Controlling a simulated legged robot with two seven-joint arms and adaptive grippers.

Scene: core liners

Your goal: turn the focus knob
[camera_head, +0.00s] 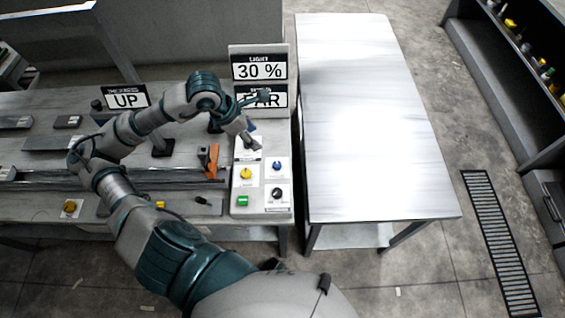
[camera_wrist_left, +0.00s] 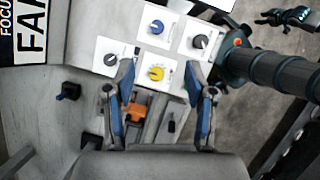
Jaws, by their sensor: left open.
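The control panel (camera_head: 260,208) stands at the right end of the bench. It carries a yellow knob (camera_head: 246,173), a blue knob (camera_head: 277,165) and a black knob (camera_head: 277,193). In the left wrist view a grey knob (camera_wrist_left: 110,60) also shows, near the left finger; in the head view my gripper covers that area. The knob labels are too small to read. My left gripper (camera_head: 250,145) is open and empty over the panel. In its wrist view the fingers (camera_wrist_left: 160,72) frame the yellow knob (camera_wrist_left: 156,73); contact cannot be told.
A green button (camera_head: 243,200) sits on the panel. An orange part (camera_head: 209,160) stands on a rail left of it. Signs read LIGHT 30 % (camera_head: 259,67) and UP (camera_head: 125,98). A bare metal table (camera_head: 370,120) stands to the right.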

